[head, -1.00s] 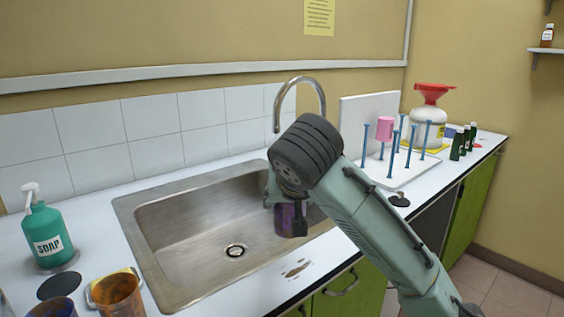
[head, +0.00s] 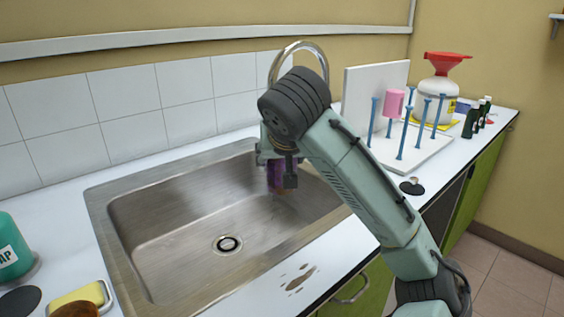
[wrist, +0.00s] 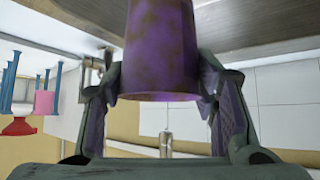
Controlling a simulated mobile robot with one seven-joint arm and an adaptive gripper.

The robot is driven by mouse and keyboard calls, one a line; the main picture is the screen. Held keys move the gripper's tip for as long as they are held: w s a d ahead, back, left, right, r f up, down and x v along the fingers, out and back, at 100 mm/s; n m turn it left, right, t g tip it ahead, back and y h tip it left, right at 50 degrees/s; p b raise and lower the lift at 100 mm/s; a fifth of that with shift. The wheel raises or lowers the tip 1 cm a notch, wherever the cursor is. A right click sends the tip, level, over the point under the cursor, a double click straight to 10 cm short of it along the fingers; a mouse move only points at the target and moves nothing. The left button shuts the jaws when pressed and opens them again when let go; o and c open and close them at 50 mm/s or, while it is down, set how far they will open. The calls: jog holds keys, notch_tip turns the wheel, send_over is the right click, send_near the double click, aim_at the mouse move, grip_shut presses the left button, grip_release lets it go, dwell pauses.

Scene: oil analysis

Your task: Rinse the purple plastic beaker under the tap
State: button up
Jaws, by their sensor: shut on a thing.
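The purple plastic beaker (head: 274,177) is in my gripper (head: 278,168), over the back right part of the sink (head: 215,180). In the wrist view the beaker (wrist: 160,50) fills the top middle, with brownish stains on its purple wall. The fingers (wrist: 165,100) are shut on it from both sides. The chrome tap (head: 297,46) arches up behind my wrist; its lower end is hidden in the head view.
A drying rack (head: 436,148) with blue pegs and a pink beaker (head: 394,102) stands right of the sink. A soap bottle (head: 12,248) and a yellow sponge (head: 77,295) are at left. Brown stains mark the front counter.

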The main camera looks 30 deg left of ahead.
jog(key=w+a+f+p, duration=0.2)
jog(key=w+a, duration=0.4)
jog(key=w, duration=0.3)
jog(key=shift+w+a+f, duration=0.2)
jog(key=shift+w+a, duration=0.05)
jog(key=shift+w, duration=0.1)
jog(key=shift+w+d, duration=0.1)
jog(key=shift+d, duration=0.1)
dwell(0.6)
jog(key=shift+w+d, duration=0.25)
jog(key=shift+d, duration=0.05)
jog(key=shift+s+a, duration=0.1)
jog(key=shift+s+a+p, duration=0.25)
jog(key=shift+a+p, duration=0.15)
dwell(0.3)
jog(key=shift+s+d+b, duration=0.25)
jog(key=shift+s+d, duration=0.5)
jog(key=shift+s, duration=0.35)
jog(key=shift+s+d+b, duration=0.2)
jog(key=shift+s+d, duration=0.55)
jog(key=shift+s, duration=0.4)
jog(key=shift+s+d+b, duration=0.25)
jog(key=shift+s+d, duration=0.5)
jog(key=shift+s, duration=0.35)
